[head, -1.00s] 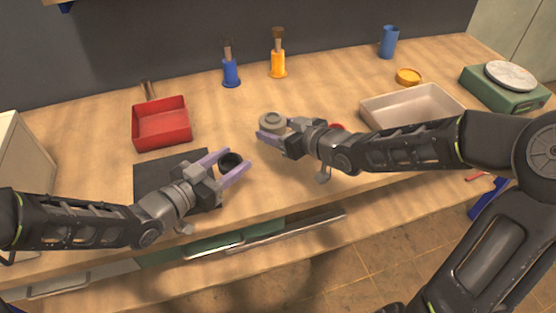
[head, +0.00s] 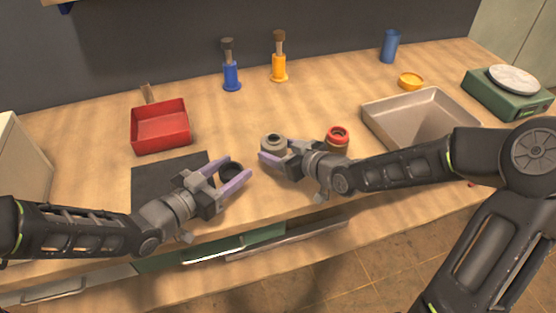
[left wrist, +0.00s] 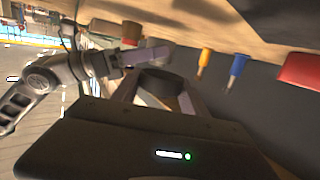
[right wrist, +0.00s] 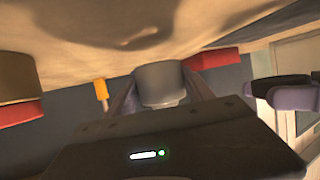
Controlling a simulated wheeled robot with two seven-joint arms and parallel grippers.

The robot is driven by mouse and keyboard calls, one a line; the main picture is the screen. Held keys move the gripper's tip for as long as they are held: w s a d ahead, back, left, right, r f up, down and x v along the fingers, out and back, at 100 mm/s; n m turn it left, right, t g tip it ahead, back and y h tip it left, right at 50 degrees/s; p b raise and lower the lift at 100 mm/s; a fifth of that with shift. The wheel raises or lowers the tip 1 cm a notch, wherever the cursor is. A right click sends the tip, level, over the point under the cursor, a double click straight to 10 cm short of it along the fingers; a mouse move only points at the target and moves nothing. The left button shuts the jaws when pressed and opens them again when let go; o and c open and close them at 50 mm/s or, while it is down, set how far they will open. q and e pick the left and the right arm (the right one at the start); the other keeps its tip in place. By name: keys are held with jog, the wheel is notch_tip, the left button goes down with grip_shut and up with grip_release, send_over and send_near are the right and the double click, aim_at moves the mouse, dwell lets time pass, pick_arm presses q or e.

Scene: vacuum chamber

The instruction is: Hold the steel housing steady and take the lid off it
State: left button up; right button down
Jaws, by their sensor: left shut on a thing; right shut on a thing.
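My left gripper (head: 238,173) is shut on a dark, round, cup-like part (head: 230,168) above the right edge of a dark mat. That part also shows between the fingers in the left wrist view (left wrist: 160,82). My right gripper (head: 273,159) is shut on a grey, steel-coloured round part (head: 273,142) with a ring and a dark centre on top. It shows as a smooth grey cylinder in the right wrist view (right wrist: 160,82). The two parts are apart, side by side. I cannot tell for certain which is the housing and which the lid.
A dark mat (head: 150,178) lies under my left gripper. A red bin (head: 160,140) stands behind it. Blue (head: 232,75) and yellow (head: 279,68) handled tools stand at the back.

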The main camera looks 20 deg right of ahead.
pick_arm(q)
jog(key=shift+f+b, duration=0.3)
jog(key=shift+f, duration=0.05)
pick_arm(e)
jog(key=shift+f, duration=1.75)
pick_arm(q)
jog(key=shift+f, duration=0.15)
pick_arm(e)
jog(key=shift+f, duration=0.2)
jog(key=shift+c, duration=1.9)
grip_release()
